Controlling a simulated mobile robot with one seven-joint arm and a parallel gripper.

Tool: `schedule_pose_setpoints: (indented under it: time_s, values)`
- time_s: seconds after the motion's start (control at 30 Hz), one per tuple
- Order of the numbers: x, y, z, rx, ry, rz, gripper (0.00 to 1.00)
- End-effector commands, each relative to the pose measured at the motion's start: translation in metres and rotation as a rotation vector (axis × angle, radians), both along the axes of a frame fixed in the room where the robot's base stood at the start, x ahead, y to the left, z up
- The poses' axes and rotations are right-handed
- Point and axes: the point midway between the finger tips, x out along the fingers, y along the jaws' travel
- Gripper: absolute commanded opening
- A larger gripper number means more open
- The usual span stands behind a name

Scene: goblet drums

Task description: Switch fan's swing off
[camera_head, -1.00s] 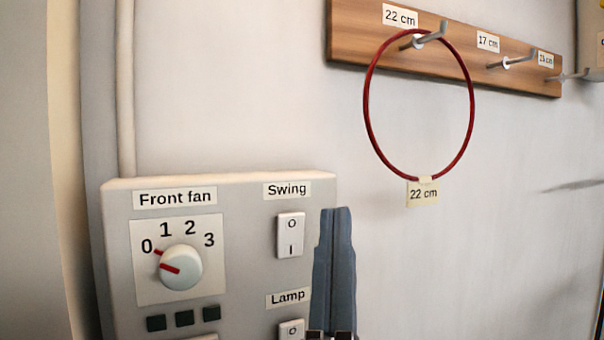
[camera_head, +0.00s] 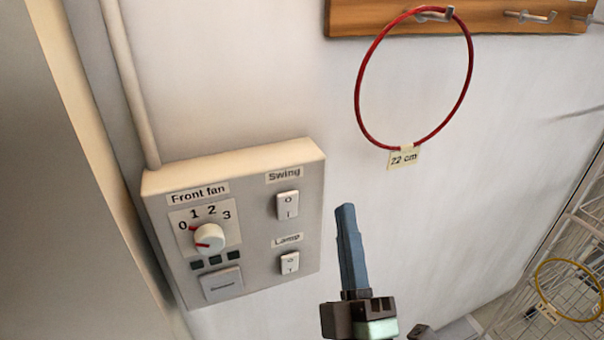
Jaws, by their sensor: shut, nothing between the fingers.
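The grey control panel (camera_head: 262,235) is on the wall at the left. Its Swing switch (camera_head: 288,205) is a white rocker at the upper right, marked O at the top and I at the bottom; I cannot tell which end is pressed in. The label "Swing" (camera_head: 285,175) is above it. The Front fan knob (camera_head: 209,239) is at the left, its red mark pointing toward 0. The Lamp switch (camera_head: 289,263) is below the Swing switch. My gripper (camera_head: 345,207) is shut and empty, pointing up, to the right of the panel and apart from the switch in the picture.
A red ring (camera_head: 471,70) tagged 22 cm hangs from a hook on a wooden rail (camera_head: 470,17) at the top. A yellow ring (camera_head: 541,278) hangs on a wire rack (camera_head: 590,235) at the lower right. A pipe (camera_head: 130,80) runs down to the panel. Bare wall lies between panel and rack.

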Motion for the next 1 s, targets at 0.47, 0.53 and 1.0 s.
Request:
schedule_pose_setpoints:
  time_s: [0.47,0.53,1.0]
  values:
    - [-0.032,0.025,-0.03,-0.322,0.277,0.085,0.0]
    - [-0.038,0.029,-0.037,-0.354,0.311,0.104,0.0]
    - [-0.055,0.037,-0.058,-0.419,0.38,0.152,0.0]
